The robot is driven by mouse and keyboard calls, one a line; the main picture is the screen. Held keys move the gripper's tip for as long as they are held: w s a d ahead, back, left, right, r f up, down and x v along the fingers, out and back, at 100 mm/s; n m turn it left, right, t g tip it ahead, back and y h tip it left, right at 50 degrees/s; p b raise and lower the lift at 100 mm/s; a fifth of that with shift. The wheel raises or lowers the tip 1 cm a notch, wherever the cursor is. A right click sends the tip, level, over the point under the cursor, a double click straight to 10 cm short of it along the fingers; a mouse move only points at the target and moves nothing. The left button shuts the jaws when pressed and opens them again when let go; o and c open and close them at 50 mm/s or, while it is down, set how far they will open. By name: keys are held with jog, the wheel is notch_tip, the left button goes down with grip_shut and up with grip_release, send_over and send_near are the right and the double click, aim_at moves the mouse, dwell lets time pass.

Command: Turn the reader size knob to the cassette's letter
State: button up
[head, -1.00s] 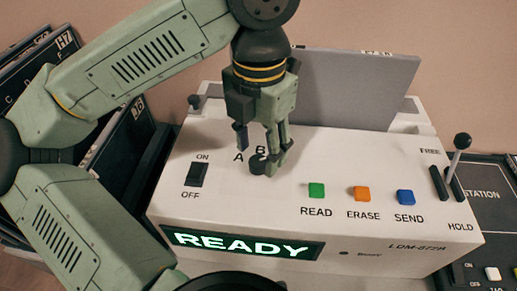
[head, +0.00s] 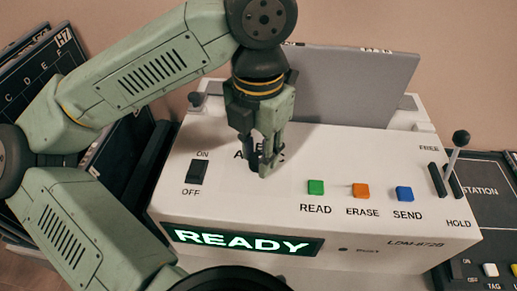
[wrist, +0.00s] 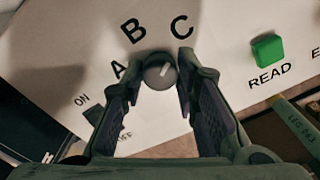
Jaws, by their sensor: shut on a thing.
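The reader (head: 270,205) is a white sloped box with a green READY display (head: 240,242). Its dark round size knob (wrist: 160,72) shows in the wrist view below the letters A, B and C. The knob's pale pointer mark tilts up and right, towards the C side. My gripper (wrist: 160,82) has one finger on each side of the knob and is shut on it. In the head view my gripper (head: 258,165) hides the knob and part of the letters. A grey flat panel (head: 360,80), perhaps the cassette, stands at the reader's back; I cannot read a letter on it.
Green READ (head: 316,187), orange ERASE (head: 361,190) and blue SEND (head: 404,194) buttons lie right of my gripper. A black ON/OFF switch (head: 198,171) is to its left. A FREE/HOLD lever (head: 455,155) stands far right. Dark lettered panels (head: 40,65) stand at the left.

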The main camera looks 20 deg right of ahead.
grip_shut()
jog(key=shift+f+n+b, duration=0.1)
jog(key=shift+n+b, duration=0.3)
jog(key=shift+b, duration=0.1)
jog(key=shift+f+n+b, duration=0.1)
jog(key=shift+n+b, duration=0.5)
jog(key=shift+b, duration=0.1)
jog(key=n+b, duration=0.2)
jog(key=shift+n, duration=0.3)
jog(key=n+b, duration=0.2)
jog(key=n, duration=0.1)
jog(key=shift+r+n+b, duration=0.15)
jog(key=shift+n+b, duration=0.3)
jog(key=shift+n, duration=0.6)
jog(key=shift+r+n+b, duration=0.1)
jog(key=shift+n+b, duration=0.35)
jog(key=shift+n, duration=0.6)
